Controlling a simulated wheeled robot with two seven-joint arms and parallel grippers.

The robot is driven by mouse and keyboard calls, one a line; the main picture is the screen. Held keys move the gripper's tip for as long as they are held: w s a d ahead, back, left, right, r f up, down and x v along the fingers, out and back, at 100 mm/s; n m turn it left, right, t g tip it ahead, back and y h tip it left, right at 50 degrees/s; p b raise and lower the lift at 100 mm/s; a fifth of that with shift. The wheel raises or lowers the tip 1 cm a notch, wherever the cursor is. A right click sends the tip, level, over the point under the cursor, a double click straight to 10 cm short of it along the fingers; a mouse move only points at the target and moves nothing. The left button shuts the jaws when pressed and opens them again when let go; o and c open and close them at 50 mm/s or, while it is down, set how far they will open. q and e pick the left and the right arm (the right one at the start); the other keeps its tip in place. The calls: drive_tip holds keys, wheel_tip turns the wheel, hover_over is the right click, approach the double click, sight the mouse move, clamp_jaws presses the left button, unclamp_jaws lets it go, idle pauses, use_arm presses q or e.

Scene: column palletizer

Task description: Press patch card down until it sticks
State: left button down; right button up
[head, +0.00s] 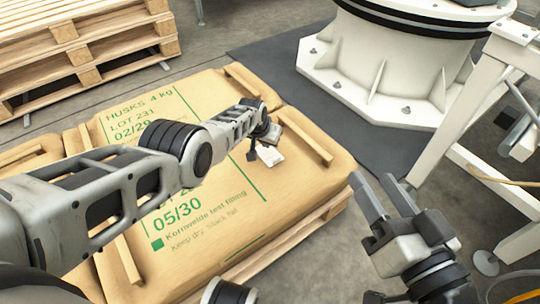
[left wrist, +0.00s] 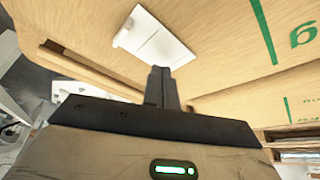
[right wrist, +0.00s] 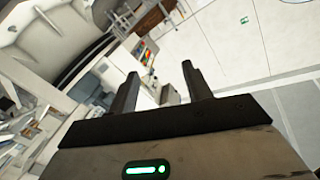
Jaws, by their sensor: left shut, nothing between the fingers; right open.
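The patch card (head: 270,156) is a small white card on the tan sack (head: 215,215), near the sack's right side. In the left wrist view the card (left wrist: 156,40) lies on the sack's surface, with a small flap or fold at its left end. My left gripper (head: 254,149) is shut and empty, with its fingertips at the card's near edge. In the left wrist view the closed fingers (left wrist: 160,72) overlap that edge; I cannot tell whether they touch it. My right gripper (head: 370,177) is open and empty, off the sack's right side.
The sacks lie on a wooden pallet (head: 290,240), with wooden-looking strips (head: 300,136) on top. A pallet stack (head: 90,50) stands at the back left. A white robot pedestal (head: 385,65) stands on a dark mat behind. A white frame (head: 460,120) is at the right.

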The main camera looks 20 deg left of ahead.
use_arm(q)
drive_tip(key=shift+f, duration=0.25)
use_arm(e)
drive_tip(key=shift+r, duration=0.25)
use_arm(q)
drive_tip(key=shift+f+b, duration=0.2)
drive_tip(key=shift+b, duration=0.2)
use_arm(e)
drive_tip(key=shift+r+t, duration=0.3)
drive_tip(key=shift+r+n, duration=0.1)
drive_tip(key=shift+n, duration=0.2)
use_arm(q)
drive_tip(key=shift+f+b, duration=0.3)
use_arm(e)
drive_tip(key=shift+r+t+y, duration=0.3)
drive_tip(key=shift+r, duration=0.15)
use_arm(q)
drive_tip(key=shift+f, duration=0.15)
use_arm(e)
drive_tip(key=shift+s+r, duration=0.1)
drive_tip(key=shift+r, duration=0.2)
